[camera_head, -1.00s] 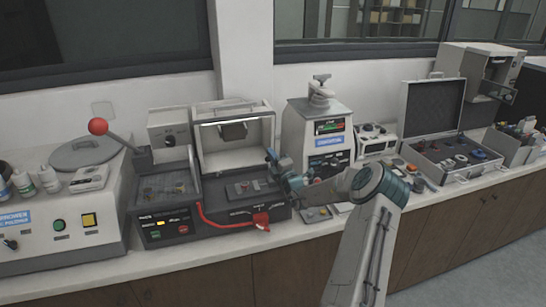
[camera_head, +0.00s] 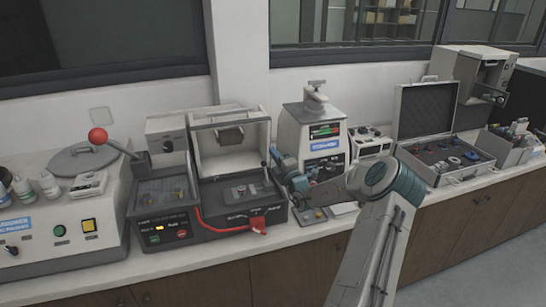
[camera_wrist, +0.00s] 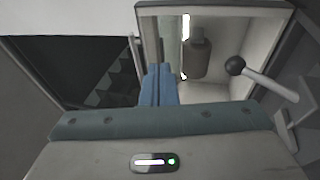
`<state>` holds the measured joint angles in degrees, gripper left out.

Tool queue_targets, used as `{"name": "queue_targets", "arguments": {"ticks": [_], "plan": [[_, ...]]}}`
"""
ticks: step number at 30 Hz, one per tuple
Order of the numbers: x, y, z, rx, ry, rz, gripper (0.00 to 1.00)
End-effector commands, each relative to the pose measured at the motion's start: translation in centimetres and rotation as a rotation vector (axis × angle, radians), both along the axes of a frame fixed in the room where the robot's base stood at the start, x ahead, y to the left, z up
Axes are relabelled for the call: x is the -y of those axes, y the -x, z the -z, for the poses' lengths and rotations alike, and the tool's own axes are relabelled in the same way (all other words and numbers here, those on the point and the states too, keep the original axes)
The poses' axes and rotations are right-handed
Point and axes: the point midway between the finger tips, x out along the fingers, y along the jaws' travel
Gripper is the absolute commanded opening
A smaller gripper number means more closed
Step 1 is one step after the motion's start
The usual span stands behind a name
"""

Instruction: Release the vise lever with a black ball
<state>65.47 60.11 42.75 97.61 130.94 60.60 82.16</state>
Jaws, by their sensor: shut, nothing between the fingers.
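The vise lever, a pale rod with a black ball (camera_wrist: 236,66), shows to the right of my gripper's fingers in the wrist view. In the head view the lever (camera_head: 265,168) stands roughly upright at the right side of the cutting machine's bed, small and partly crowded by my gripper. The vise (camera_head: 243,192) lies on the dark bed below the raised hood. My gripper (camera_wrist: 158,85) has its blue fingers together and empty, apart from the ball. In the head view my gripper (camera_head: 274,155) is just right of the hood opening, close to the lever.
The open hood (camera_head: 231,138) stands behind the vise. A red handle (camera_head: 258,225) is on the machine's front. A red-ball lever (camera_head: 98,136) rises at the left. A white press (camera_head: 313,135) stands right of the machine, and an open case (camera_head: 440,150) lies farther right.

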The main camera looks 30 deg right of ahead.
Motion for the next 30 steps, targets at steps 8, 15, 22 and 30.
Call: {"name": "queue_targets", "arguments": {"ticks": [8,15,22,30], "plan": [[0.6,3.7,-3.1,0.0,0.002,0.007,0.0],[0.5,5.3,-4.9,-0.001,0.0,0.004,0.0],[0.5,5.6,-5.3,-0.001,-0.002,0.004,0.0],[0.5,5.6,-5.3,-0.001,-0.002,0.003,0.0]]}}
